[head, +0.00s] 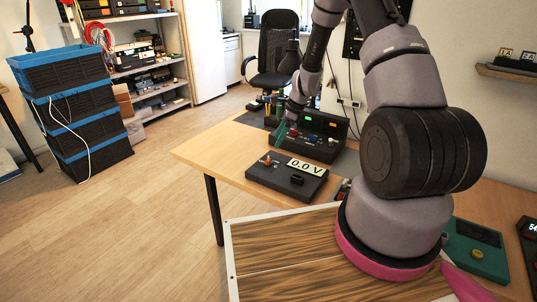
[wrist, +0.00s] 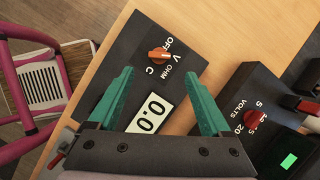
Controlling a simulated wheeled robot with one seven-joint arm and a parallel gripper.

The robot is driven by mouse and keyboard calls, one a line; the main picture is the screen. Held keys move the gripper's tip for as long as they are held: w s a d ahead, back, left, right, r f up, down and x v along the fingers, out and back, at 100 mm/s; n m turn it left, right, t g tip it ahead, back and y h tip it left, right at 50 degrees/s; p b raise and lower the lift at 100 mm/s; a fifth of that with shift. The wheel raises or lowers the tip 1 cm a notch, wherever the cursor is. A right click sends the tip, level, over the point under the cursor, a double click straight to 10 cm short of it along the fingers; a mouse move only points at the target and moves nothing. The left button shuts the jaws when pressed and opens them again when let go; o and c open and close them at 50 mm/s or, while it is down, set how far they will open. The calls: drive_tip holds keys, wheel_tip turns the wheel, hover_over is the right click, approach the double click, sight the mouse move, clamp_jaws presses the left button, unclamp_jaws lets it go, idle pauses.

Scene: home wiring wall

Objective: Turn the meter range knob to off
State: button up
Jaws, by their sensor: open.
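The meter is a flat black box (wrist: 185,72) on the wooden table; it also shows in the head view (head: 262,180). Its orange-red range knob (wrist: 159,54) has OFF, V, OHM and C marked around it. The knob's pointer seems to face V, but it is small. The meter's pale display (wrist: 150,115) reads 0.0, and 0.0 V in the head view. My gripper (wrist: 160,76) is open and empty, with its teal fingers spread over the meter. The knob lies just beyond the fingertips, between their lines, untouched.
A black supply box (wrist: 235,95) with a red VOLTS knob (wrist: 252,117) stands right of the meter in the wrist view. In the head view, a panel with lit displays (head: 318,138) stands behind the meter. The table (head: 215,150) is clear at its left.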

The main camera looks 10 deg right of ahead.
sight(269, 158)
drive_tip(key=x, duration=0.9)
drive_tip(key=shift+f, duration=0.2)
clamp_jaws()
drive_tip(key=shift+n, duration=0.3)
drive_tip(key=n+g, duration=0.1)
drive_tip(key=n, duration=0.1)
drive_tip(key=n+g, duration=0.1)
drive_tip(key=n, duration=0.2)
drive_tip(key=shift+w+n, duration=0.2)
drive_tip(key=shift+n, duration=0.1)
drive_tip(key=n+g, duration=0.1)
drive_tip(key=n, duration=0.1)
drive_tip(key=n+g+h, duration=0.1)
drive_tip(key=n, duration=0.2)
drive_tip(key=shift+w+a, duration=0.1)
drive_tip(key=shift+n, duration=0.4)
